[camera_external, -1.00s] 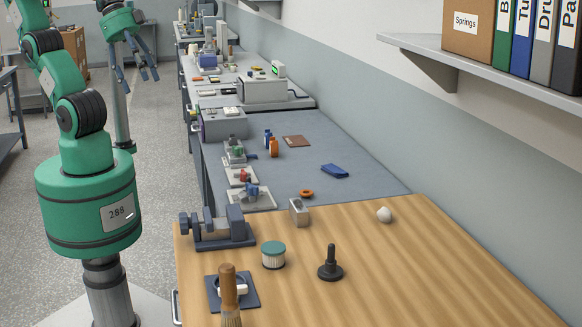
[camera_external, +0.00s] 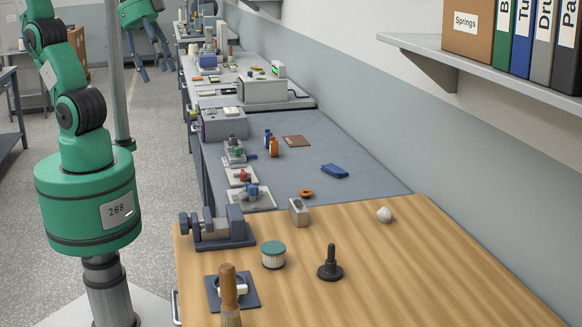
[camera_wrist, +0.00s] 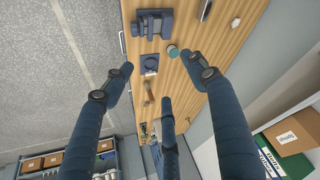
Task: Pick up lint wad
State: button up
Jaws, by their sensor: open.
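The lint wad, a small off-white lump (camera_external: 384,214), sits on the bare right part of the wooden table (camera_external: 440,270). It also shows as a pale spot near the top right of the wrist view (camera_wrist: 235,22). My gripper (camera_external: 152,60) is at the upper left in the external view, raised and far from the wad. In the wrist view its dark blue fingers (camera_wrist: 160,75) are spread wide with nothing between them.
On the table are a grey-blue vise (camera_external: 222,232), a green-lidded jar (camera_external: 273,255), a black knobbed piece (camera_external: 330,265), a small metal block (camera_external: 298,212), a dark tray (camera_external: 250,300) and a wooden-handled brush (camera_external: 229,287). A shelf (camera_external: 420,48) overhangs at the right.

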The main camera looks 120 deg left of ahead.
jog(key=w+a+f+g+p, duration=0.1)
jog(key=w+a, duration=0.3)
jog(key=w, duration=0.6)
jog(key=w+a+p, duration=0.2)
jog(key=w+a, duration=0.3)
jog(key=w, duration=0.6)
jog(key=w+a+f+g+p, duration=0.1)
jog(key=w+a, duration=0.3)
jog(key=w, duration=0.6)
jog(key=w+a+f+p, duration=0.1)
jog(key=w+a+f, duration=0.5)
jog(key=f, duration=0.3)
jog(key=w+a+f+g+p, duration=0.1)
jog(key=w+a+f, duration=0.5)
jog(key=a+f, duration=0.1)
jog(key=w+a+f+p, duration=0.2)
jog(key=w+a+f, duration=0.4)
jog(key=f, duration=0.4)
jog(key=shift+a+f+g, duration=0.35)
jog(key=shift+a+g, duration=0.05)
jog(key=shift+a, duration=0.3)
jog(key=shift+w+f, duration=0.1)
send_over(385, 210)
jog(key=shift+s+f, duration=0.15)
jog(key=shift+f, duration=1.95)
jog(key=shift+s+f, duration=0.1)
jog(key=shift+f, duration=1.95)
jog(key=shift+f, duration=0.1)
